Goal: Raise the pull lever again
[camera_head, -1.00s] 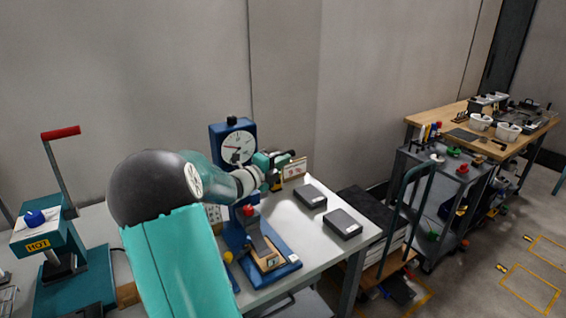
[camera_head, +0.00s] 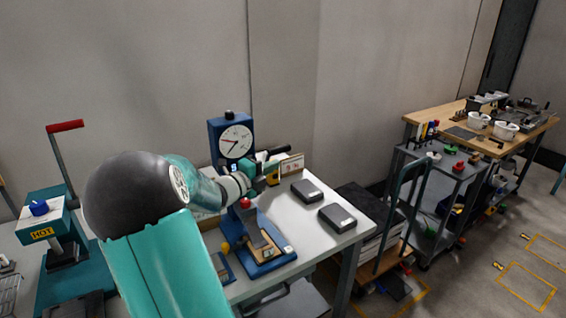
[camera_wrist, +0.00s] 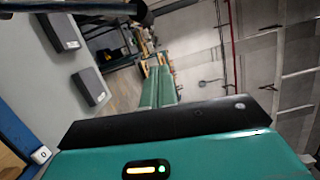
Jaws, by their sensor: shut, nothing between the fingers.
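The blue press with a white dial (camera_head: 236,140) stands at the back of the grey-white table. A black bar, seemingly its pull lever (camera_head: 281,151), sticks out to the right beside my gripper and slants slightly up. My teal gripper (camera_head: 265,170) is shut and empty just below and in front of this bar; I cannot tell whether they touch. My own arm hides part of the press's left side. In the wrist view a dark bar, likely the lever (camera_wrist: 70,6), crosses the top left, and my gripper's teal and black body fills the bottom. The fingertips are not clear.
A red-knobbed fixture (camera_head: 258,235) sits on the press's blue base. Two dark boxes (camera_head: 307,190) (camera_head: 337,218) lie right of it. A small sign (camera_head: 292,166) stands behind. A teal HOT press with a red handle (camera_head: 65,126) is at left. Carts stand right.

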